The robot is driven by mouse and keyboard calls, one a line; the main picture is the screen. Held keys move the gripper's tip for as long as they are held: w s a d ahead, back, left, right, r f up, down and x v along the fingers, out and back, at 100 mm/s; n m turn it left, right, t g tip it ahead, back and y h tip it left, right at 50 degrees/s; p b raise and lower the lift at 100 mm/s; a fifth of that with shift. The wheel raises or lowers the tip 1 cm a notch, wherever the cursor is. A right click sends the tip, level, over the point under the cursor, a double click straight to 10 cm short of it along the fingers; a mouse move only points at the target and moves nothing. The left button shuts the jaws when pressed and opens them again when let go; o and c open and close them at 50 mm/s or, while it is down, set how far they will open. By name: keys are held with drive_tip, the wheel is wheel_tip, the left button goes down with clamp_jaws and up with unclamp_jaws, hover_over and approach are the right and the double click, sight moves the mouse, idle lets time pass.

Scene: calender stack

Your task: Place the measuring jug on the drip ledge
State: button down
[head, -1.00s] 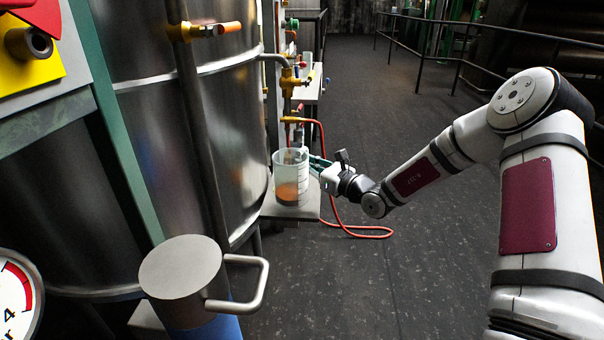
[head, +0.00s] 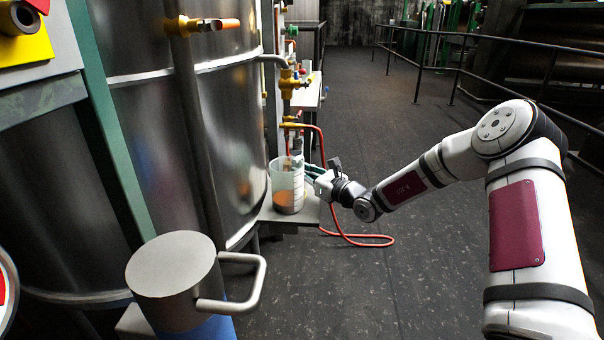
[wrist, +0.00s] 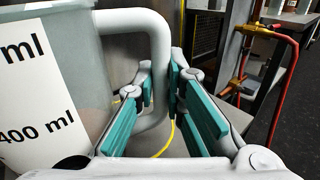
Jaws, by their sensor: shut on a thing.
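The measuring jug (head: 287,180) is a translucent, upright vessel with orange-brown contents low inside. In the wrist view the jug (wrist: 40,85) fills the left side, with its "400 ml" mark facing me. My gripper (head: 316,174) is at the jug's right side. In the wrist view the teal fingers of my gripper (wrist: 160,88) are closed around the white handle. The drip ledge (head: 308,214) is a small grey shelf beside the tank, directly below the jug. I cannot tell whether the jug's base touches it.
A large steel tank (head: 135,130) stands close on the left of the ledge. A valve and pipe (head: 291,82) rise behind the jug. A red hose (head: 365,240) loops onto the floor. A grey lidded vessel with a handle (head: 175,265) is in front. Open floor (head: 400,270) lies right.

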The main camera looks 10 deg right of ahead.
drive_tip(key=shift+f, duration=0.1)
drive_tip(key=c, duration=1.7)
unclamp_jaws()
drive_tip(key=shift+o, duration=0.2)
drive_tip(key=shift+s+d, duration=0.1)
drive_tip(key=p+v, duration=0.3)
drive_tip(key=v, duration=0.8)
drive_tip(key=shift+s+d, duration=0.15)
drive_tip(key=shift+s, duration=0.2)
